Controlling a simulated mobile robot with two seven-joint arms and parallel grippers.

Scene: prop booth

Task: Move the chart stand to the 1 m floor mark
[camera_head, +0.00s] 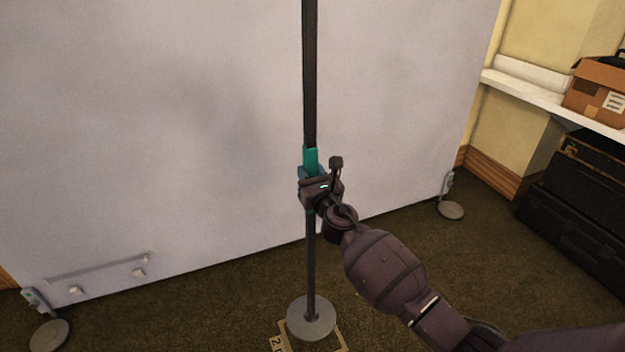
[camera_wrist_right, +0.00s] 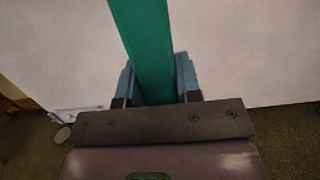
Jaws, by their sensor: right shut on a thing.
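The chart stand is a tall dark pole (camera_head: 310,75) with a teal grip section (camera_head: 310,158) and a round grey base (camera_head: 311,318). It stands upright in the middle of the head view; its top is cut off. My right gripper (camera_head: 311,175) is shut on the teal section, which also shows between the fingers in the right wrist view (camera_wrist_right: 150,50). The base stands on or over a floor mark (camera_head: 340,342) with a tan border and a partly covered label that begins with "2". The 1 m floor mark is not in view. My left gripper is not in view.
A large pale panel (camera_head: 160,120) stands behind the pole, with round grey feet at its left (camera_head: 50,334) and right (camera_head: 451,210). Black cases (camera_head: 580,200) and a shelf (camera_head: 535,95) with a cardboard box (camera_head: 597,92) are at the right. Carpet between is clear.

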